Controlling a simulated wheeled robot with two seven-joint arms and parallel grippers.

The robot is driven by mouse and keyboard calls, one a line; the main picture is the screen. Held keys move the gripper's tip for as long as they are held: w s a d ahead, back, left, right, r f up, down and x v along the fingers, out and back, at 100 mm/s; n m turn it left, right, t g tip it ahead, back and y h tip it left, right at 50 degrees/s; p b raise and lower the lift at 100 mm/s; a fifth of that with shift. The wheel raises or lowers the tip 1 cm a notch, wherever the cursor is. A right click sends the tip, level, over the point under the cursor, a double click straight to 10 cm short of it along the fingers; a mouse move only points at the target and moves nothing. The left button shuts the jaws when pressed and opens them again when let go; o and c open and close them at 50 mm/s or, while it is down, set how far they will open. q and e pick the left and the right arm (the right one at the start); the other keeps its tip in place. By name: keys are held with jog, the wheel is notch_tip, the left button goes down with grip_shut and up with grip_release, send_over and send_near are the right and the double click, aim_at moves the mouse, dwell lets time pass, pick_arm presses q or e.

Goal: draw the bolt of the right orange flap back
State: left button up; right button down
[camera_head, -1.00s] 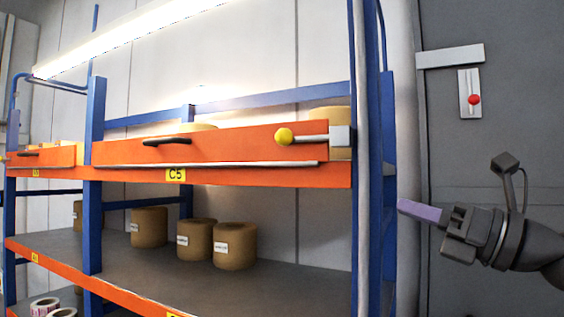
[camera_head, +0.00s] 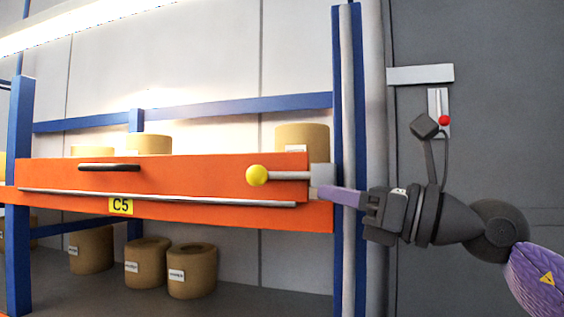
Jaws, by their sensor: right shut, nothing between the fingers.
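The right orange flap (camera_head: 200,172) spans the shelf bay above the C5 label and carries a black handle (camera_head: 109,167). Its bolt (camera_head: 288,175) is a grey rod with a yellow ball knob (camera_head: 257,175) on its left end. The rod's right end meets a pale grey block (camera_head: 322,178) by the blue post. My right gripper (camera_head: 318,193) is shut and empty, its pale fingertips just below the block in the picture, to the right of the knob. I cannot tell whether they touch the block. My left gripper is not in view.
A blue upright (camera_head: 350,100) stands behind my right fingers. Brown rolls (camera_head: 302,137) sit behind the flap, and several more (camera_head: 192,272) stand on the shelf below. A red-knobbed latch (camera_head: 443,120) is on the grey wall at right.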

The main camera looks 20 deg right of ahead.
aim_at(266, 178)
jog(key=p+x, duration=0.1)
jog(key=x, duration=0.2)
jog(key=p+x, duration=0.2)
jog(key=x, duration=0.1)
jog(key=shift+w+a+r+p, duration=0.2)
jog(key=shift+w+r+p, duration=0.1)
jog(key=shift+w+a+f, duration=0.1)
jog(key=shift+w+a, duration=0.35)
